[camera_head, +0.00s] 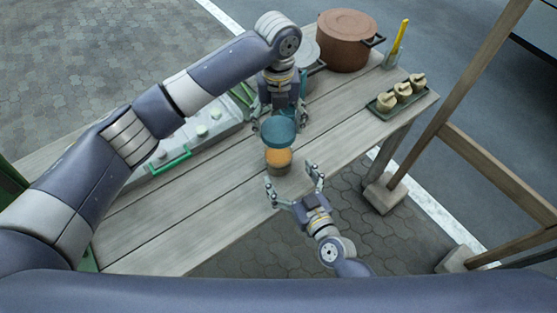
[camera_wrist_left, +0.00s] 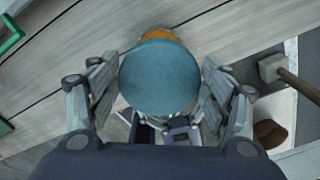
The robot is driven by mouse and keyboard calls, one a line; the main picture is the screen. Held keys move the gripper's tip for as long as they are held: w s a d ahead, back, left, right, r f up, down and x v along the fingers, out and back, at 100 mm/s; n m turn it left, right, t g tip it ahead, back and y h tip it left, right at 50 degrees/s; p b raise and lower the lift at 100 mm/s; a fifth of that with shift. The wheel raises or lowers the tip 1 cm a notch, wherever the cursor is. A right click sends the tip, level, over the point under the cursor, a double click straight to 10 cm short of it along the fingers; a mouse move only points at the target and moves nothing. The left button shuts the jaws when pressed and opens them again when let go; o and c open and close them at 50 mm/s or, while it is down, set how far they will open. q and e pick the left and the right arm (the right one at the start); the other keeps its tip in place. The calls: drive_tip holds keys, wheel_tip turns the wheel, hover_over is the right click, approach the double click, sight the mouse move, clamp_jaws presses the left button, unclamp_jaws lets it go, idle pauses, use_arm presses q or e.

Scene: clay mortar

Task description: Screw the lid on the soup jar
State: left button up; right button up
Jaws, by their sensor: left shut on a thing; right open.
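The soup jar (camera_head: 279,158), clear with orange soup inside, stands upright near the front edge of the wooden table. The round teal lid (camera_head: 278,132) is directly over the jar's mouth; I cannot tell whether it touches the rim. My left gripper (camera_head: 278,122) comes from behind and is shut on the lid. In the left wrist view the lid (camera_wrist_left: 160,78) lies between its two fingers and hides most of the jar, whose orange edge shows behind it. My right gripper (camera_head: 293,178) is open and empty, in front of the jar, fingers pointing toward it.
A wooden frame (camera_head: 440,110) rises at right.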

sight(273, 150)
drive_tip(key=shift+d, duration=0.1)
drive_tip(key=shift+w, duration=0.1)
drive_tip(key=shift+x, duration=3.75)
drive_tip(key=c, duration=1.6)
use_arm(q)
drive_tip(key=shift+f, duration=2.45)
use_arm(e)
drive_tip(key=shift+c, duration=0.2)
use_arm(q)
drive_tip(key=shift+f, duration=0.9)
drive_tip(key=shift+f, duration=0.5)
